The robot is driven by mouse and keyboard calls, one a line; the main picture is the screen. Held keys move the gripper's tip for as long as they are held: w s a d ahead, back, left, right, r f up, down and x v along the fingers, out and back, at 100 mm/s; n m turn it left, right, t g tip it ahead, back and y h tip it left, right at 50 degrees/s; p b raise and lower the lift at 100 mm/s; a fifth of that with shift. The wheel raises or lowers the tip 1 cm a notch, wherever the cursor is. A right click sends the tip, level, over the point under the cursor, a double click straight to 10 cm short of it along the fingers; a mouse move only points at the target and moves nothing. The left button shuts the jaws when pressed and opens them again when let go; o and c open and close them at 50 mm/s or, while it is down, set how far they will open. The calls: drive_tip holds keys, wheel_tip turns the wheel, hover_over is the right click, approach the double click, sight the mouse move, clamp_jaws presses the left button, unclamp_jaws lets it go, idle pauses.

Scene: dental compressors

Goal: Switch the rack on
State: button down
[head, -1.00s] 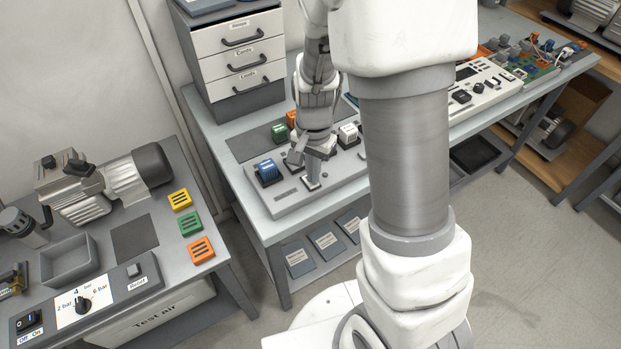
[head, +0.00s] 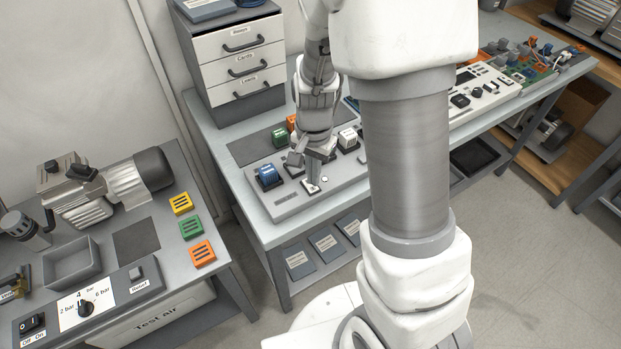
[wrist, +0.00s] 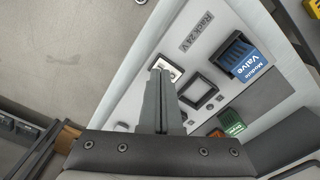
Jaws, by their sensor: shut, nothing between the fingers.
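The rack (head: 290,203) is a grey panel on the middle bench, labelled "Rack 24 V" in the wrist view (wrist: 196,32). Its small switch has a light plate (wrist: 173,67) near the label, partly hidden by my fingers; the plate also shows in the head view (head: 312,187). I cannot read the switch's position. My gripper (wrist: 160,73) is shut and empty, pointing down with its fingertips at the switch plate. In the head view my gripper (head: 312,178) is over the front of the rack. I cannot tell whether the tips touch the switch.
A blue "Valve" module (wrist: 246,58) sits in the rack beside an empty square socket (wrist: 198,86). Green (head: 280,137) and white (head: 347,138) modules stand nearby. A drawer cabinet (head: 238,60) is behind. The left bench holds a compressor (head: 85,190) and a test-air panel (head: 110,293).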

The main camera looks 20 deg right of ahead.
wheel_tip(320, 180, up, 5)
drive_tip(key=p, duration=0.3)
drive_tip(key=shift+p, duration=0.4)
drive_tip(key=s+r+n+t, duration=0.2)
drive_tip(key=s+r+n, duration=0.2)
drive_tip(key=s+r, duration=0.3)
drive_tip(key=s+r+n+t, duration=0.3)
drive_tip(key=s+r+n, duration=0.2)
drive_tip(key=r, duration=1)
drive_tip(key=shift+s+r+t, duration=0.15)
drive_tip(key=shift+s+t, duration=0.15)
drive_tip(key=shift+s, duration=0.75)
